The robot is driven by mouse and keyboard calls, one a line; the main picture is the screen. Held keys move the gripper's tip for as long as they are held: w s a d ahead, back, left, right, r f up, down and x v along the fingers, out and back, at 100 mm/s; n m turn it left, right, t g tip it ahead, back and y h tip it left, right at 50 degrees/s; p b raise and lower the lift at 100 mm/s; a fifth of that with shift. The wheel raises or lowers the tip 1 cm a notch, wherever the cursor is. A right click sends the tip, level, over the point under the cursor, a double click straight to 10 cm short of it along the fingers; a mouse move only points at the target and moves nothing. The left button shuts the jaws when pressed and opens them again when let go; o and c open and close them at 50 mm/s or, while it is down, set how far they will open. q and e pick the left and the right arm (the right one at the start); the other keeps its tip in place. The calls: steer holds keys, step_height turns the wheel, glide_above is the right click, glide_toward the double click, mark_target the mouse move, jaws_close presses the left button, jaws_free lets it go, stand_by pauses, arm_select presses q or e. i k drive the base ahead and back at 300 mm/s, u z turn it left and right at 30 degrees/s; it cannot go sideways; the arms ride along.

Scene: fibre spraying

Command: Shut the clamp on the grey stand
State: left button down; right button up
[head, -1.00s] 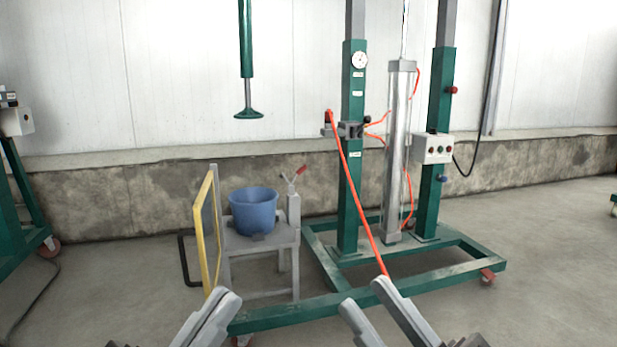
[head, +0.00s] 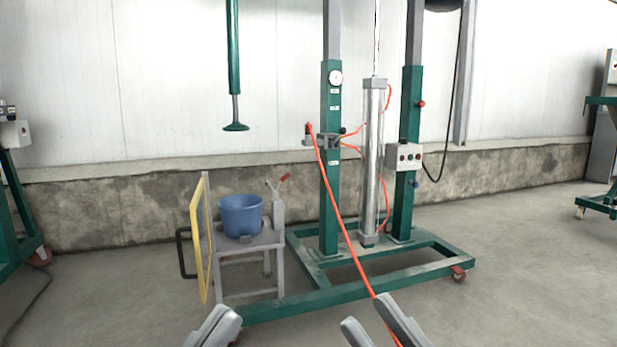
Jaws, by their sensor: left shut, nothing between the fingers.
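The grey stand (head: 221,287) stands at the left of the green frame, with a blue bucket (head: 240,216) on it. The clamp (head: 285,177) with a red handle tip sits at the top of the stand's right post. Its handle sticks up and out to the right, and its jaw is too small to make out. My left gripper (head: 222,318) is shut and empty at the bottom edge, in front of the stand and well apart from it.
A yellow-edged panel (head: 200,243) stands at the stand's left side. The green frame (head: 364,289) reaches right, with posts, a cylinder and a control box (head: 404,157). An orange hose (head: 336,211) slants down to my right gripper. A green rod (head: 235,70) hangs above.

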mark_target(287, 175)
steer(key=z, duration=0.8)
steer(key=i, duration=1.1)
steer(key=z, duration=0.45)
steer(key=i, duration=1.1)
steer(key=u, duration=1.15)
steer(key=i, duration=0.75)
steer(key=u, duration=0.75)
steer(key=i, duration=0.5)
steer(key=z, duration=0.05)
